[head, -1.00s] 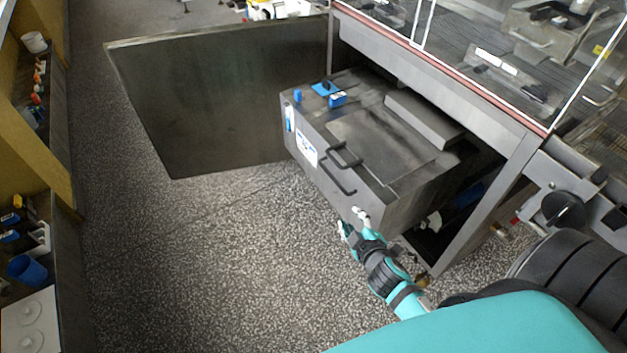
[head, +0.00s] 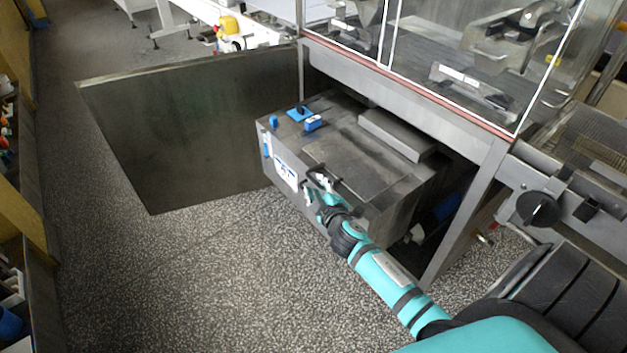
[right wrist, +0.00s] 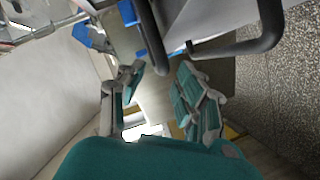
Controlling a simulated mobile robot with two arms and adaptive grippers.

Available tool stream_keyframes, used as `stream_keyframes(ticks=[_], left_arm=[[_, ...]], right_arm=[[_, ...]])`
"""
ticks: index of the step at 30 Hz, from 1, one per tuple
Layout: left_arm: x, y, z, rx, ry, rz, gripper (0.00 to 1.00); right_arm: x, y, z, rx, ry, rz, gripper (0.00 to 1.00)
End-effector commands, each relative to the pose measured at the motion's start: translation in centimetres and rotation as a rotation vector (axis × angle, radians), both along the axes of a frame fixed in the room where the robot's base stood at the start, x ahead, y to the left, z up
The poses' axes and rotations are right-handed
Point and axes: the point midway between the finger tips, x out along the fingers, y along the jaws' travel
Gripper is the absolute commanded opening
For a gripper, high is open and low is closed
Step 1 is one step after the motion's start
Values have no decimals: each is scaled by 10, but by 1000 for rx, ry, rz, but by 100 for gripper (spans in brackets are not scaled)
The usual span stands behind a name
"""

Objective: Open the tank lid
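The tank (head: 375,215) is a dark grey metal box standing under the machine frame. Its lid (head: 345,150) lies flat and closed on top. A black bar handle (head: 331,184) at the lid's front edge is partly hidden by my right gripper (head: 318,192). In the right wrist view, the gripper (right wrist: 160,80) has its teal and grey fingers spread and nothing clearly held. One black handle bar (right wrist: 150,38) shows just beyond and between the fingertips; contact cannot be told. A second black handle (right wrist: 262,35) runs farther right. My left gripper is not in view.
A large metal door panel (head: 190,125) stands open left of the tank. Blue fittings (head: 313,123) and a raised block (head: 397,135) sit on the tank's top. The machine frame (head: 460,225) and a black knob (head: 538,208) are to the right. The speckled floor in front is clear.

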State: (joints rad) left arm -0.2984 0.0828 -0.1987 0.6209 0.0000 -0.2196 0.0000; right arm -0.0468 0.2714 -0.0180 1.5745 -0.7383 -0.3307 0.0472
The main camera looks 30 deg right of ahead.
Motion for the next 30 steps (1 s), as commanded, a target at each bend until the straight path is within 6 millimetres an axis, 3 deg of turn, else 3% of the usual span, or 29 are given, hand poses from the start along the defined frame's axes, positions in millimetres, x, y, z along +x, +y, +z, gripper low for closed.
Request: stream_keyframes(ticks=[6,18,26,30], left_arm=[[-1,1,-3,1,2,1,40],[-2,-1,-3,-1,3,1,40],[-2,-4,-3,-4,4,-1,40],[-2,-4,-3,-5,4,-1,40]], right_arm=[[29,-8,-6,-1,-1,0,34],[36,-10,-8,-1,0,0,34],[35,-10,-8,0,0,0,2],[35,-10,-9,0,1,1,0]])
